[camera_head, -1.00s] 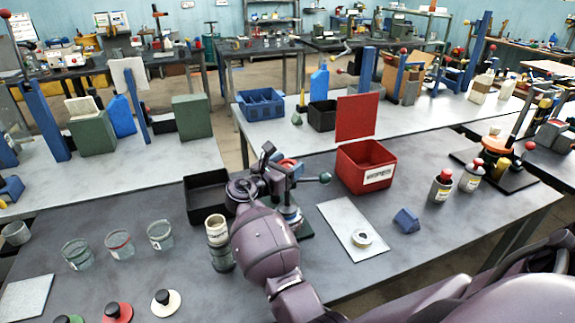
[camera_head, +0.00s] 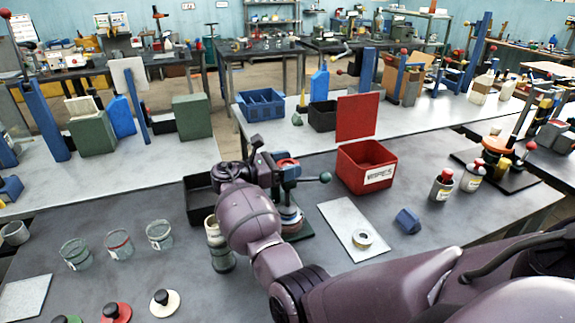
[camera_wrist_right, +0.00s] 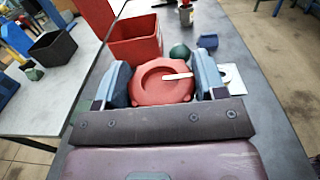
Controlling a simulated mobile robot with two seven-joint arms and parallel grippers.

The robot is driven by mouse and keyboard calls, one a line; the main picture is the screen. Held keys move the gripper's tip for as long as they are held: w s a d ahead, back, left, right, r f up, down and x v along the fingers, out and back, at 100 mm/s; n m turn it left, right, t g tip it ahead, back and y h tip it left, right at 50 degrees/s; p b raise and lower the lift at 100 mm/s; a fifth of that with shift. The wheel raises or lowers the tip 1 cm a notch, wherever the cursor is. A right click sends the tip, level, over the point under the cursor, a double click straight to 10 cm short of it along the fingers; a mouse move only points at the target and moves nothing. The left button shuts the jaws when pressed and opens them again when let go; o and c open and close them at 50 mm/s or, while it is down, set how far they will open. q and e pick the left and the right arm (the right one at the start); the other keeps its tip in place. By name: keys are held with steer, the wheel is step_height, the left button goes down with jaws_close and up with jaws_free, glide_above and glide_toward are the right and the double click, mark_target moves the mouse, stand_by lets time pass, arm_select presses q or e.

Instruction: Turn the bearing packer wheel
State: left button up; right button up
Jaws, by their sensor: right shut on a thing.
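The bearing packer wheel (camera_wrist_right: 165,82) is a round red part with a pale pointer-like mark on top, seen from above in the right wrist view. In the head view its red top (camera_head: 287,163) sits on the packer (camera_head: 291,212), a bench device with a blue-grey body and a side lever ending in a dark green ball. My right gripper (camera_wrist_right: 164,84) is shut on the wheel, one finger on each side of it. In the head view this gripper (camera_head: 266,163) is partly hidden behind its own wrist. My left gripper is in neither view.
A red open bin (camera_head: 366,168) stands right of the packer, and a black tray (camera_head: 200,197) is left of it. A pale plate with a ring (camera_head: 362,239) and a blue block (camera_head: 407,221) lie to the right. Several glass jars and a ribbed canister (camera_head: 220,247) stand to the left.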

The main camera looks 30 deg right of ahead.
mark_target(288, 164)
steer(key=shift+f, duration=0.15)
steer(key=o, duration=0.9)
steer(key=shift+r, duration=0.2)
step_height(288, 164, up, 20)
steer(key=shift+f, duration=0.1)
